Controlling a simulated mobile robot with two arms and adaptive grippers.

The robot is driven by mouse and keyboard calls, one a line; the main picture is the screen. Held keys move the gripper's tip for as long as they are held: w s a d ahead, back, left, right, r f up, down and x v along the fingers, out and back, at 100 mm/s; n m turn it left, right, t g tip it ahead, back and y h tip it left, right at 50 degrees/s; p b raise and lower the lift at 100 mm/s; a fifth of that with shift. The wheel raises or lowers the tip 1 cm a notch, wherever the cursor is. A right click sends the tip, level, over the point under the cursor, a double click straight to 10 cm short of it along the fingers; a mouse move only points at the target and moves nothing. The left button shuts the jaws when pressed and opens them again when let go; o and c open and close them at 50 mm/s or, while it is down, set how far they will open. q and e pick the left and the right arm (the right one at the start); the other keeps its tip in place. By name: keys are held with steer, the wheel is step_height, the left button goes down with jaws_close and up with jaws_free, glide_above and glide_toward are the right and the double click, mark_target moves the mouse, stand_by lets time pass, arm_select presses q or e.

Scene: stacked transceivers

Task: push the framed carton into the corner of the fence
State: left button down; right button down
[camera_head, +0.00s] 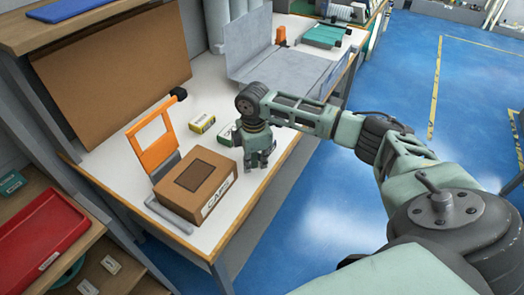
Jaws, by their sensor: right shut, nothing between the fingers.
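The framed carton (201,190) is a brown box with a darker framed rectangle on top and a white printed label on its front side. It sits on the white tabletop. I cannot tell whether the carton touches either part. My right gripper (259,164) is shut and empty, pointing down at the table just right of the carton, with a small gap between them. My left gripper is not in view.
A small yellow box (202,123) and a green box (227,133) stand behind the carton, the green one close to my right gripper. The table's front edge is near the carton. A red tray (40,250) is at lower left.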

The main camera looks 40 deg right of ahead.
steer(key=shift+w+a, duration=0.2)
steer(key=shift+a, duration=0.55)
steer(key=shift+w+a+r+p, duration=0.1)
steer(key=shift+w+a+p, duration=0.05)
steer(key=shift+a+p, duration=0.3)
steer(key=shift+w+a+r+p, duration=0.1)
steer(key=shift+a+p, duration=0.25)
steer(key=shift+p, duration=0.15)
steer(key=shift+w+a+f, duration=0.1)
steer(key=shift+a, duration=0.2)
steer(key=shift+f, duration=0.1)
